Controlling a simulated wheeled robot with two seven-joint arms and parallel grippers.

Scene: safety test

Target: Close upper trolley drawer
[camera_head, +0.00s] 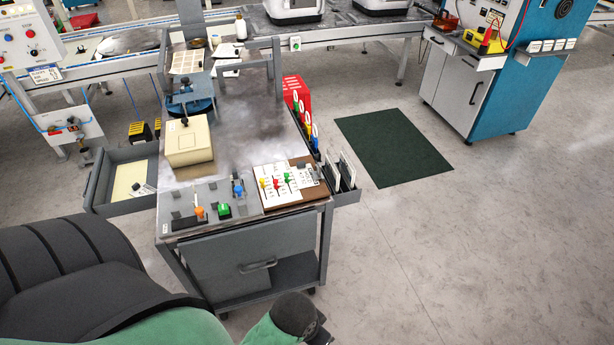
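A grey trolley (240,105) stands in the middle, with a dark worn top. A grey drawer (121,207) with a pale inside sticks out from its left side, open, with small items lying in it. An open shelf lies below this panel.
A cream box (188,143), a board with coloured knobs (288,182) and a blue round device (188,97) stand on the trolley. A side holder (346,188) juts out right. A dark green mat (391,146) lies on clear floor. Black and green shapes fill the lower left.

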